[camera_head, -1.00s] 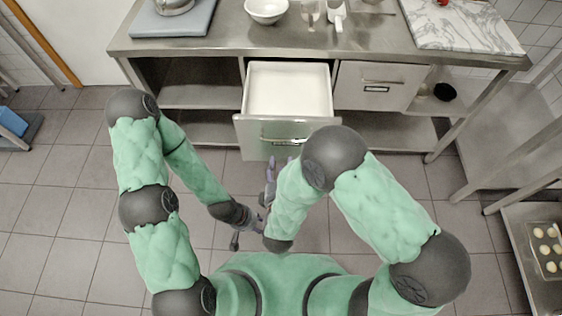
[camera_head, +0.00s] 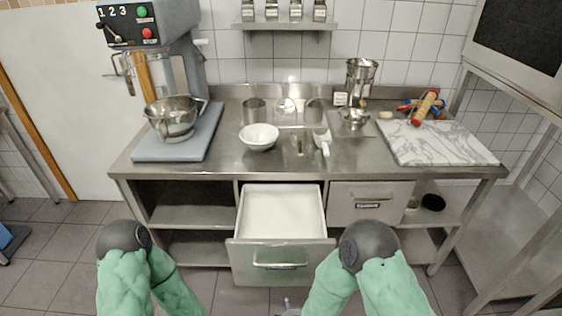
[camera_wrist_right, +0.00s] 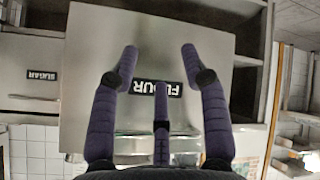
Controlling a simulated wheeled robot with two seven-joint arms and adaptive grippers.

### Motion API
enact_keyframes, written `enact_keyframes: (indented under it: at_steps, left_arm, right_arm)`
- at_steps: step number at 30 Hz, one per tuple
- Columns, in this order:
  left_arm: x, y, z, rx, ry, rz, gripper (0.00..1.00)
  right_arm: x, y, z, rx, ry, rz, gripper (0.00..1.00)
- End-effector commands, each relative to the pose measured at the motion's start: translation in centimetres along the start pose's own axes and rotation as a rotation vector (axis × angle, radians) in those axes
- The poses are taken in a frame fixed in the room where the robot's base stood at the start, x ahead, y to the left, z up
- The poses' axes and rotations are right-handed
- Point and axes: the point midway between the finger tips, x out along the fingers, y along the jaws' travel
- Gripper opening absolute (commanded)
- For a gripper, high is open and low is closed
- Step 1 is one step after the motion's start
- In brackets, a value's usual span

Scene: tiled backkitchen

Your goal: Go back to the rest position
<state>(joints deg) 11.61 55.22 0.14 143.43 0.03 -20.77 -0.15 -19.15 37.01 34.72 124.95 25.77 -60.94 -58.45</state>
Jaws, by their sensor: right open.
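My right gripper (camera_wrist_right: 158,75) shows in the right wrist view with its dark purple fingers spread and nothing between them. The front of the flour drawer (camera_wrist_right: 190,50), with an upside-down FLOUR label, fills the middle behind the fingers. In the head view this drawer (camera_head: 244,253) is pulled out and is white inside. My two arms rise from the bottom edge in front of the counter. Only a small tip of the right gripper shows at the bottom edge there. My left gripper is out of view.
The steel counter (camera_head: 232,170) holds a mixer (camera_head: 172,75), a white bowl (camera_head: 259,137), a scoop (camera_head: 322,142) and a marble board (camera_head: 440,145) with a rolling pin (camera_head: 425,107) beside or on it. The shut sugar drawer (camera_head: 368,187) is right of the open one.

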Motion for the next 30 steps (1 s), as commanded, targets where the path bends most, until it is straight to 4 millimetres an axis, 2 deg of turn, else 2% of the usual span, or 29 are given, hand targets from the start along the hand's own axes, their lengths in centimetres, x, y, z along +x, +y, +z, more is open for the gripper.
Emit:
enact_keyframes:
  at_steps: [1, 5, 9, 13, 19, 30]
  left_arm:
    - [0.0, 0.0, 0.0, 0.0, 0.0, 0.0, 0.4]
    - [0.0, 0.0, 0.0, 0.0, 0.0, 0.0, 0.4]
    - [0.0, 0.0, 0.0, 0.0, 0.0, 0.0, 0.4]
    - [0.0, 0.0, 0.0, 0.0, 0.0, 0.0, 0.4]
    - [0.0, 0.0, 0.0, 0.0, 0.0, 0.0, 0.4]
    - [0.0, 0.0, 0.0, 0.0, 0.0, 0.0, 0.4]
  right_arm:
    - [0.5, -0.3, 1.9, 0.114, -0.052, -0.062, 0.46]
    - [0.7, -1.9, 6.2, 0.422, -0.195, -0.22, 0.46]
    - [-0.4, -3.8, 10.5, 0.731, -0.377, -0.35, 0.46]
    - [-2.0, -5.2, 13.5, 0.946, -0.533, -0.423, 0.46]
    - [-3.6, -6.2, 15.5, 1.101, -0.661, -0.464, 0.46]
    - [-3.8, -6.3, 15.6, 1.114, -0.673, -0.467, 0.46]
